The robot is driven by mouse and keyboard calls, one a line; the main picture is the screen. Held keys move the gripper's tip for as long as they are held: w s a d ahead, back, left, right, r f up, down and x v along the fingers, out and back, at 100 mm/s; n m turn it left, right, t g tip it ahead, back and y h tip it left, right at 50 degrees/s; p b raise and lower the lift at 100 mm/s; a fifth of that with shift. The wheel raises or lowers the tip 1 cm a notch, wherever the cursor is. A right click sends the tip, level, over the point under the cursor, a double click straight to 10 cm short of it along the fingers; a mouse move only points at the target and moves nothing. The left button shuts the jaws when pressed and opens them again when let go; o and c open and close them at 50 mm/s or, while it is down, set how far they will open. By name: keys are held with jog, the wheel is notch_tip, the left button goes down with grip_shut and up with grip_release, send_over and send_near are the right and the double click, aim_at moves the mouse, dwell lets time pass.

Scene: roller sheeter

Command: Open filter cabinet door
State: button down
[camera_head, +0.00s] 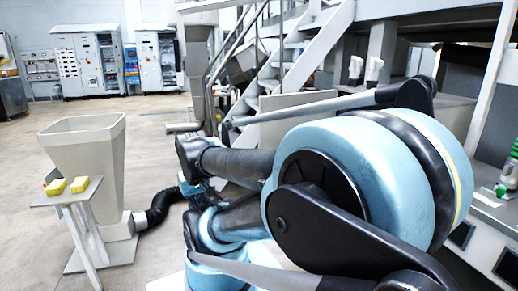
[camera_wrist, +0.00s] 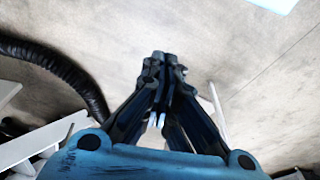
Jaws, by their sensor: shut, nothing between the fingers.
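My gripper (camera_wrist: 165,60) shows in the wrist view with its fingertips together and nothing between them. It is over bare grey floor and touches nothing that I can see. In the head view my arm fills the right half, and the gripper cannot be made out. I cannot pick out a filter cabinet or its door for certain. Grey cabinets (camera_head: 88,66) stand far off at the back left, with another cabinet (camera_head: 157,66) beside them. The head view does not show which of these, if any, is the filter cabinet.
A grey hopper (camera_head: 84,150) stands at the left, with a black corrugated hose (camera_head: 161,207) at its base. The hose also shows in the wrist view (camera_wrist: 62,66). Metal stairs (camera_head: 290,62) rise behind my arm.

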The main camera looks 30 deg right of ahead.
jog(key=w+d+r+m+t+y, duration=0.1)
jog(key=w+d+r+m, duration=0.4)
jog(key=w+d+m, duration=0.3)
jog(key=w+d+r+m+t+y, duration=0.1)
jog(key=w+d+r+m+t, duration=0.1)
jog(key=w+d+r+m, duration=0.6)
jog(key=w+d+f+m+t+h, duration=0.1)
jog(key=w+d+m+t, duration=0.1)
jog(key=d+m, duration=1.05)
jog(key=w+d+f+m+t+h, duration=0.15)
jog(key=d+m, duration=0.55)
jog(key=d, duration=1.1)
jog(key=w+a+f, duration=0.1)
jog(key=w+f, duration=0.6)
jog(key=w, duration=0.3)
jog(key=shift+w+y, duration=0.25)
jog(key=shift+y, duration=0.2)
